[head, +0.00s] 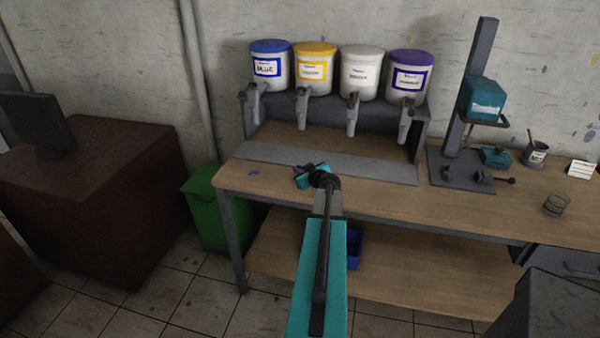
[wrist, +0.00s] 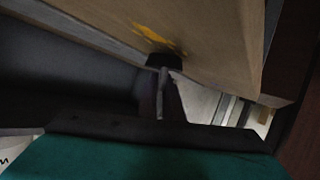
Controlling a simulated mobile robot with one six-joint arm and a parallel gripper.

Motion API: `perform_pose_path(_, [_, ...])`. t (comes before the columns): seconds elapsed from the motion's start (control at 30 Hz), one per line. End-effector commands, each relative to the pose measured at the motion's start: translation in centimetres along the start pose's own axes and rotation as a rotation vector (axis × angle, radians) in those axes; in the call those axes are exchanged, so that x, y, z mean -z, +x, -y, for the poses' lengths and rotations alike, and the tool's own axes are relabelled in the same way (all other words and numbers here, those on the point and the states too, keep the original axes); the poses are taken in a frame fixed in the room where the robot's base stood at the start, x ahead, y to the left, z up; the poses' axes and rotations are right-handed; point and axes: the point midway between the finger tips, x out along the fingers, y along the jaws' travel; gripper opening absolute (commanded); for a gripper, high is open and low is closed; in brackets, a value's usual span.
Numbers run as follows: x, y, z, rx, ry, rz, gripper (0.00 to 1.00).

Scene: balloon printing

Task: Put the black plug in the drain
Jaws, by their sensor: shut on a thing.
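My gripper (head: 311,176) is over the left part of the wooden workbench, at the front of the grey strip below the paint dispensers. In the wrist view, a small black piece (wrist: 163,61) sits at the tip of the narrow grey fingers (wrist: 161,92), against or just in front of a pale wooden surface with a yellow stain. It looks like the black plug, and my gripper is shut on it. In the head view my arm and gripper mostly hide it. I cannot make out the drain in either view.
Four paint buckets (head: 362,75) with taps stand on a grey rack (head: 335,112) behind my gripper. A press with a teal head (head: 482,100) stands to the right. A green bin (head: 204,212) is left of the workbench (head: 400,196). A small blue spot (head: 254,173) lies left of my gripper.

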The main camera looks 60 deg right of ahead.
Motion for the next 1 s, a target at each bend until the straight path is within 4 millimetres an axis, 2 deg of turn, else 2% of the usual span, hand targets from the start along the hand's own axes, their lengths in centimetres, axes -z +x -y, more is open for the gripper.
perform_pose_path(0.23, [2.7,-1.1,-0.6,-0.001,-0.002,-0.004,0.0])
perform_pose_path(1.0, [-0.7,-11.8,0.5,-0.001,0.001,-0.002,0.0])
